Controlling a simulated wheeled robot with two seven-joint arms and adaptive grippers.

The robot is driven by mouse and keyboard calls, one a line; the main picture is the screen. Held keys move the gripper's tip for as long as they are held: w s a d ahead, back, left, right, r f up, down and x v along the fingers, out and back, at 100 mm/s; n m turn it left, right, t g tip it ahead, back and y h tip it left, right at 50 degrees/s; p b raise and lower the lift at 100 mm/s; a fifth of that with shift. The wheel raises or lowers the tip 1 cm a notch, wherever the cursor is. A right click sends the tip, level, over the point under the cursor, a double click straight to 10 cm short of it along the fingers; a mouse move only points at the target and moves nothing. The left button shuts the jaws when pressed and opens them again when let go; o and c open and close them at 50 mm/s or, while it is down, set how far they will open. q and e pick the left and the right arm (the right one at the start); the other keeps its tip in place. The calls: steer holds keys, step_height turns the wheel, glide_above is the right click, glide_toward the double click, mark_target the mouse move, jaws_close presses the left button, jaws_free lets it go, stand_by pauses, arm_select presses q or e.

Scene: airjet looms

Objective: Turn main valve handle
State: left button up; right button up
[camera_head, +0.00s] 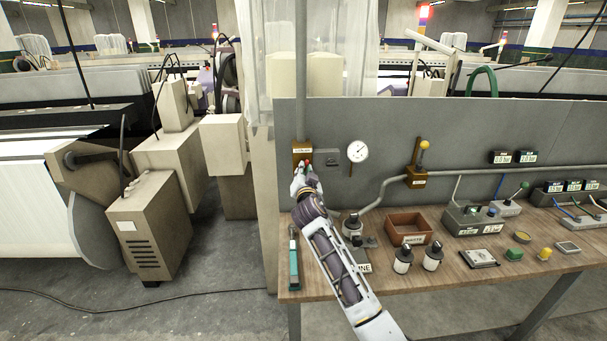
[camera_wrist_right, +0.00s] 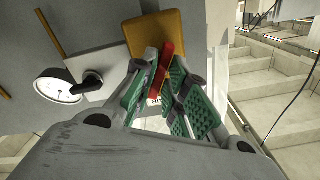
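The main valve is an orange-brown box (camera_head: 301,147) on the grey panel, at the foot of a vertical pipe. Its red handle (camera_head: 308,161) shows only as a small patch in the head view, behind my gripper. In the right wrist view, the red handle (camera_wrist_right: 164,64) stands out from the orange box (camera_wrist_right: 155,34). My right gripper (camera_head: 303,172) is at the handle. Its green-padded fingers (camera_wrist_right: 163,80) are drawn together on either side of the handle and appear to touch it. My left gripper is out of view.
A pressure gauge (camera_head: 357,151) sits just right of the valve. A second valve with a yellow knob (camera_head: 425,145) is further right. The wooden bench (camera_head: 480,285) below holds bottles, a brown tray (camera_head: 408,215) and switch boxes. Loom machinery (camera_head: 150,215) stands on the left.

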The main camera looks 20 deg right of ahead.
steer(key=shift+o, duration=0.8)
steer(key=shift+s, duration=0.15)
steer(key=shift+v, duration=0.9)
